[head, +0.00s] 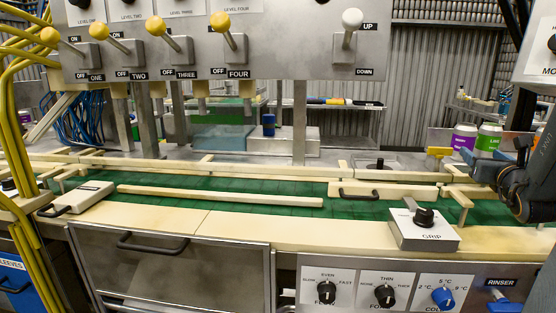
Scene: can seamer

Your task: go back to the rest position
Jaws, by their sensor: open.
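Dark grey parts of my arm (514,190) show at the right edge, in front of the green conveyor and near the cans. A rounded joint with a thin orange ring is the clearest part. I cannot make out the fingertips of my gripper. Nothing is seen held by the arm. The rest of the arm runs out of the picture on the right.
A green conveyor (240,190) with pale rails crosses the view. A GRIP knob box (425,228) sits on the front ledge. A purple can (464,137) and a green can (488,138) stand at right. A lever panel (290,45) hangs above.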

